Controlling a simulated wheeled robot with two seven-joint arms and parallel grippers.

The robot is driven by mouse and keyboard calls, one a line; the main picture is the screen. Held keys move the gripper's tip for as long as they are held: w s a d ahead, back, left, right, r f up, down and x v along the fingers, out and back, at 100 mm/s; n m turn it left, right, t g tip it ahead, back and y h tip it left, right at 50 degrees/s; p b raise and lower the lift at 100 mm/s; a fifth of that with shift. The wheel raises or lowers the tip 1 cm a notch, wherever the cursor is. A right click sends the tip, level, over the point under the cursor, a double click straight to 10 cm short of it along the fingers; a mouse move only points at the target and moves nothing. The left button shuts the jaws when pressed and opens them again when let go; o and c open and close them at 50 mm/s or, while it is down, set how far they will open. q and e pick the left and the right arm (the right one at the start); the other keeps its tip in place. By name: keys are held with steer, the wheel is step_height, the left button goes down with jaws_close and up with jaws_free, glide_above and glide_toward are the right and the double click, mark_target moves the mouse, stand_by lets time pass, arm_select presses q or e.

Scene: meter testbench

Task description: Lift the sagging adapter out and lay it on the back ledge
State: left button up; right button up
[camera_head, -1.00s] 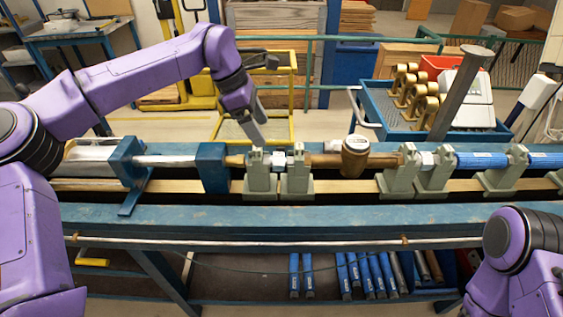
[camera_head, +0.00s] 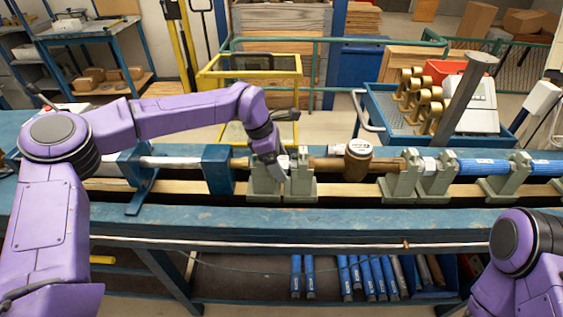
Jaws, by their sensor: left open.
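A pipe line with a brass meter (camera_head: 358,160) runs along the bench on pairs of grey-green stands. At the left pair of stands (camera_head: 301,184), my left gripper (camera_head: 282,165) is open and reaches down from behind, its fingertips at the gap between them. It largely hides the light adapter there. Another light adapter (camera_head: 429,164) sits between the right pair of stands (camera_head: 402,180). I cannot tell from this view which adapter sags. The bench's back edge is partly hidden behind the pipes. My right gripper is out of view; only part of that arm shows at lower right.
Blue clamp blocks (camera_head: 217,168) hold the pipe left of my gripper. Blue pipes (camera_head: 483,167) continue to the right. A blue cart (camera_head: 383,124) with brass fittings stands behind the bench. A yellow frame (camera_head: 222,75) stands behind my left arm.

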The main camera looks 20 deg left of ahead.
arm_select(q)
steer(key=c, duration=1.2)
steer(key=shift+r, duration=0.1)
steer(key=shift+c, duration=1)
steer(key=shift+r, duration=0.1)
